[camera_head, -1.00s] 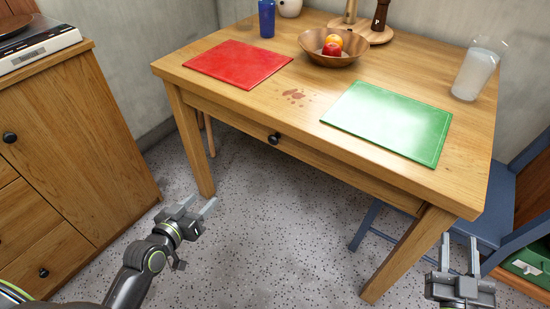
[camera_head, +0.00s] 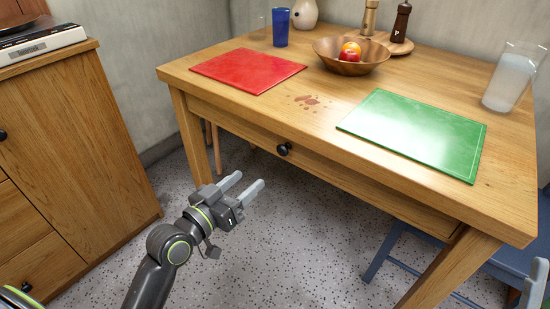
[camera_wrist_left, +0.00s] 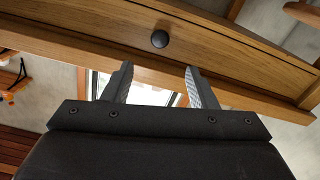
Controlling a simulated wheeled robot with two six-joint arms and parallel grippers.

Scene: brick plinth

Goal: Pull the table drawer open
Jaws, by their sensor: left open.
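The wooden table (camera_head: 215,95) has a shut drawer (camera_head: 330,172) in its front, with a round black knob (camera_head: 284,149). The knob also shows in the left wrist view (camera_wrist_left: 160,39), above and between the fingers. My left gripper (camera_head: 247,184) is open and empty. In the head view its fingers point up and right, below and left of the knob and apart from it. The left wrist view shows both fingertips (camera_wrist_left: 157,70) short of the knob. My right gripper is not clearly in view; only a grey bit shows at the lower right edge.
A red mat (camera_head: 247,70), a green mat (camera_head: 413,133), a fruit bowl (camera_head: 340,63) and a jug (camera_head: 510,80) are on the tabletop. A wooden cabinet (camera_head: 75,140) stands at left. A blue chair (camera_head: 470,262) is at right. Speckled floor before the table is clear.

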